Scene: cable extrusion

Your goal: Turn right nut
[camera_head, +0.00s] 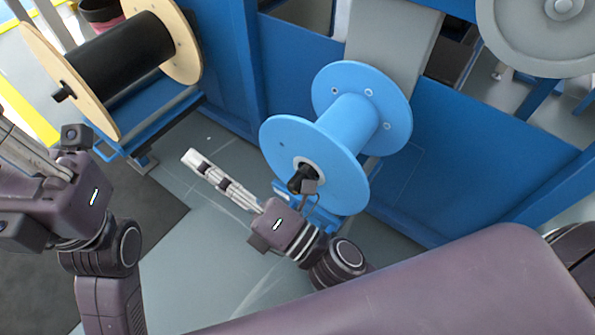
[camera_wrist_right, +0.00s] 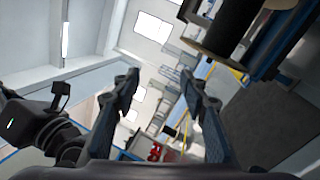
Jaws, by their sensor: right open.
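A black nut (camera_head: 299,181) sits at the center of the near face of the blue spool (camera_head: 354,122), partly overlapped by a part of my right wrist. Another black nut (camera_head: 62,92) is on the shaft end of the wooden-flanged spool (camera_head: 112,62) at upper left. My right gripper (camera_head: 193,160) is open and empty, left of the blue spool and apart from its nut, its fingers pointing to the upper left. Its spread fingers also show in the right wrist view (camera_wrist_right: 160,75). My left gripper (camera_head: 22,145) is at the left edge, fingers partly cut off.
Blue machine frames (camera_head: 300,50) stand behind the spools, with a grey wheel (camera_head: 548,28) at upper right. Grey floor (camera_head: 215,255) is open below and left of my right gripper. A dark mat (camera_head: 150,222) lies on the floor. A yellow strip (camera_head: 25,115) is at far left.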

